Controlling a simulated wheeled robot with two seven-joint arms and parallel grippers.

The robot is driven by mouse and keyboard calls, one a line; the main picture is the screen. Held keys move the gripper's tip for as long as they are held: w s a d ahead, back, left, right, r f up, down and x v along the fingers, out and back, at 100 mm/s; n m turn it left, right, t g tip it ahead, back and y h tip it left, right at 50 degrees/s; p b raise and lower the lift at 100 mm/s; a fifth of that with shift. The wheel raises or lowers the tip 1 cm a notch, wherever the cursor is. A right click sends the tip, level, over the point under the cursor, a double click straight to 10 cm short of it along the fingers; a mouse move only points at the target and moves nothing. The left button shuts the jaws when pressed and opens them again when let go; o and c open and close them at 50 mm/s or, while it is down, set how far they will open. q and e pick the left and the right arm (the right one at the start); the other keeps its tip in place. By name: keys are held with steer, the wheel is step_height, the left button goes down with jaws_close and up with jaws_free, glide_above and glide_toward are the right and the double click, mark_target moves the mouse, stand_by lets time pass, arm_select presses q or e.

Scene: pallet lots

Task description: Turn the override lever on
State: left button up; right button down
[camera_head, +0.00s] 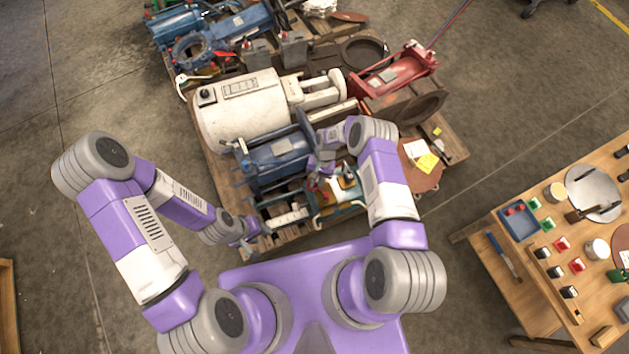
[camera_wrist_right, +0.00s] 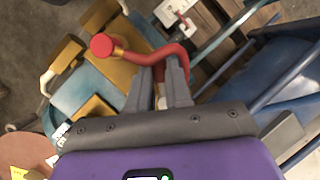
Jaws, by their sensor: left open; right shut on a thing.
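The override lever (camera_wrist_right: 134,60) is a red bent bar with a round red knob in the right wrist view. It rises from a unit with yellow-brown and teal parts (camera_wrist_right: 75,95). My right gripper (camera_wrist_right: 160,72) is shut on the bar, away from the knob, and its fingers hide part of the lever's lower end. In the head view my right gripper (camera_head: 322,168) is over the teal unit (camera_head: 345,196) on the pallet, and the lever is mostly hidden there. My left gripper (camera_head: 248,238) is open and empty near the pallet's front left edge.
Beside the unit are a blue machine (camera_head: 280,160) and a large white motor (camera_head: 240,108). A red jack (camera_head: 395,75) lies at the back right of the wooden pallet (camera_head: 455,148). A wooden table (camera_head: 480,270) with small items stands at the right.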

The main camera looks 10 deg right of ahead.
steer(key=shift+d+n+g+h, duration=0.3)
steer(key=shift+n+h, duration=0.1)
steer(key=shift+n, duration=0.8)
steer(key=c, duration=1.1)
jaws_free()
steer(key=shift+o, duration=0.2)
steer(key=p+v, duration=0.2)
steer(key=v, duration=0.5)
steer(key=shift+r, duration=0.25)
steer(key=shift+d, duration=0.1)
steer(key=s+a+r+t+y+p, duration=0.1)
steer(key=s+a+r+t+p, duration=0.1)
steer(key=s+r, duration=0.7)
steer(key=s+a+r+t+y+p, duration=0.1)
steer(key=s+a+r+t+p, duration=0.1)
steer(key=s+r+p, duration=0.3)
steer(key=s+a+r, duration=0.1)
steer(key=s+r, duration=0.3)
steer(key=s, duration=0.2)
steer(key=shift+s+t, duration=0.3)
steer(key=shift+s, duration=0.1)
